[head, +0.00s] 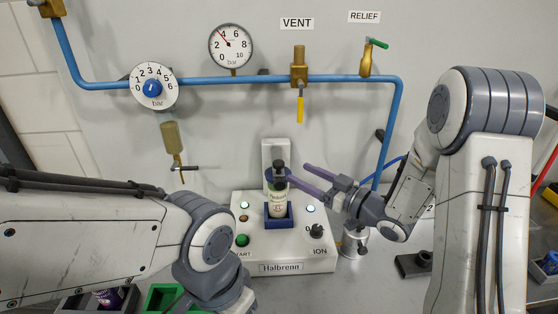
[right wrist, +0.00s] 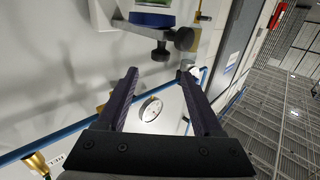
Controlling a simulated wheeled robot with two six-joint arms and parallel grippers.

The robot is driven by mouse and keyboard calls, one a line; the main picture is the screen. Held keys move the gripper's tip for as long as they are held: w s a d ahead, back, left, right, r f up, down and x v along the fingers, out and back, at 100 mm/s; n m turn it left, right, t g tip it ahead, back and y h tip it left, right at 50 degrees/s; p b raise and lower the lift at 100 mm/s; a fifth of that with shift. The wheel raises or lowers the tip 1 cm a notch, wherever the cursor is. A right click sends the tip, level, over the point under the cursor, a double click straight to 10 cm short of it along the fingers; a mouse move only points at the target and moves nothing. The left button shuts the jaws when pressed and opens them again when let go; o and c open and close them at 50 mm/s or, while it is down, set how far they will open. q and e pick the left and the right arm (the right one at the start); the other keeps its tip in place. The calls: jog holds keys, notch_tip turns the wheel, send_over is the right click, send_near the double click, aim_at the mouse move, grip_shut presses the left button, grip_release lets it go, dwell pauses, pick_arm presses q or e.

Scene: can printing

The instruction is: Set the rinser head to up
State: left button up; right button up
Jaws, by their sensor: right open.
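The white machine (head: 285,249) marked "Halbrenn" stands on the bench below the wall pipes. At its back is a white upright post (head: 267,150). I cannot tell for sure which part is the rinser head. My right gripper (head: 298,173) is open just right of the bottle's top, fingers pointing left. The right wrist view shows its spread fingers (right wrist: 157,75) with nothing between them. My left gripper's fingers are not visible.
A black knob (head: 317,231) marked "ION" and a green button (head: 242,240) sit on the machine. Blue pipes carry a dial (head: 153,87), a gauge (head: 231,46), a yellow-handled vent valve (head: 300,105) and a relief valve (head: 368,60). A green bin (head: 163,297) stands bottom left.

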aim_at(282, 164)
jog(key=p+x, duration=0.3)
jog(key=x, duration=0.4)
jog(key=shift+w+a, duration=0.15)
jog(key=shift+a, duration=0.05)
jog(key=shift+w+a, duration=0.45)
jog(key=shift+w, duration=0.05)
grip_shut()
jog(key=shift+f, duration=0.1)
dwell(0.6)
